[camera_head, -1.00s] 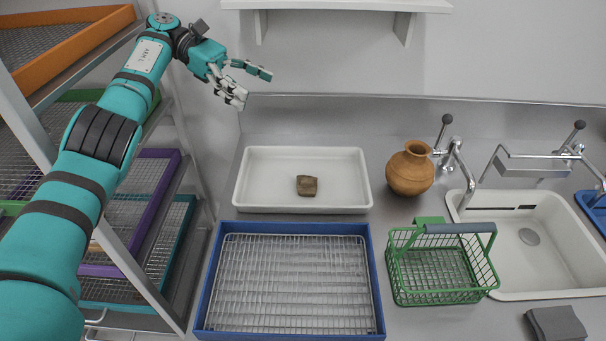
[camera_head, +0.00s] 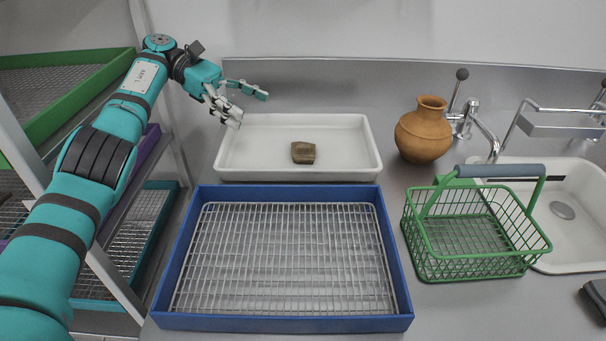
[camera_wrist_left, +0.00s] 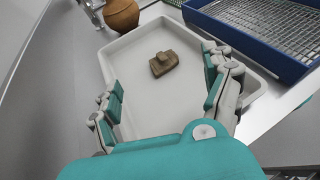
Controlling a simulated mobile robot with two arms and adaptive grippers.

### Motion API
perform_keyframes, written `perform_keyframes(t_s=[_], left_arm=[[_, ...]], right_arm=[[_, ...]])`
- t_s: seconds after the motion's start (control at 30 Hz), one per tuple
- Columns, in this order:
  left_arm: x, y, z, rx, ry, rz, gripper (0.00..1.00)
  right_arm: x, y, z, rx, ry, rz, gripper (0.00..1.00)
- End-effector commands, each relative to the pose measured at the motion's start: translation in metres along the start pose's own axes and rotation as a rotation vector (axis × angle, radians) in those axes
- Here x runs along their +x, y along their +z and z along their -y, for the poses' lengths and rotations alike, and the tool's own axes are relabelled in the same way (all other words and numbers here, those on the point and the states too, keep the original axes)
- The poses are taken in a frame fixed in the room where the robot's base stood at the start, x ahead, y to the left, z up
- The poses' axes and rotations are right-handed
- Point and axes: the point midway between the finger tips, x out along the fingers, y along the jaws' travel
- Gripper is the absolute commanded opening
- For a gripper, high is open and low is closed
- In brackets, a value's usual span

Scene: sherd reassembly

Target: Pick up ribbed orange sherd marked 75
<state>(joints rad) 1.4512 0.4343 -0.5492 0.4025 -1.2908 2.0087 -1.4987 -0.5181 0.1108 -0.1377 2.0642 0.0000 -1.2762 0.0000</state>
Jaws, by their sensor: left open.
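One small brown sherd (camera_head: 303,152) lies in the white tray (camera_head: 228,165) at the back of the counter. It looks brown rather than clearly orange, and I cannot read a mark on it. In the left wrist view the sherd (camera_wrist_left: 163,64) shows a raised block on top and lies beyond the fingers. My left gripper (camera_head: 250,106) is open and empty, above the tray's back left corner. In the left wrist view its fingers (camera_wrist_left: 163,90) are spread wide, with the tray floor between them. My right gripper is not in view.
A blue tray (camera_head: 403,290) with a wire rack lies in front of the white tray. A green wire basket (camera_head: 470,270), a clay pot (camera_head: 424,132) and a sink (camera_head: 590,205) are to the right. A shelf rack with a green-edged tray (camera_head: 80,88) stands at the left.

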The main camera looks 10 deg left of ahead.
Motion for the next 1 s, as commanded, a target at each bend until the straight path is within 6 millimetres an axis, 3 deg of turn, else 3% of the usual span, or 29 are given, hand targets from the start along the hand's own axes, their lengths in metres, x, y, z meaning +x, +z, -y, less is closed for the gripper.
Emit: perform_keyframes(t_s=[0.03, 0.2, 0.37, 0.6, 1.0], left_arm=[[0.006, -0.014, 0.0, 0.002, 0.0, 0.0, 0.84], [0.01, -0.023, 0.0, 0.002, 0.0, 0.0, 0.84], [0.021, -0.025, 0.0, 0.003, -0.003, -0.002, 0.84], [0.057, -0.024, 0.0, 0.003, -0.003, 0.001, 0.84], [0.097, -0.023, -0.001, 0.003, -0.002, 0.002, 0.84]], right_arm=[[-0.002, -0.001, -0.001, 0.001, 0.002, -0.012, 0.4], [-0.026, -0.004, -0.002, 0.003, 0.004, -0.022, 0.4], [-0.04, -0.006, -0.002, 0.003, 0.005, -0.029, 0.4], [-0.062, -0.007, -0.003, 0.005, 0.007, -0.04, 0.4], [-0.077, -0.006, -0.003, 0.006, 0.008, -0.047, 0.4]])
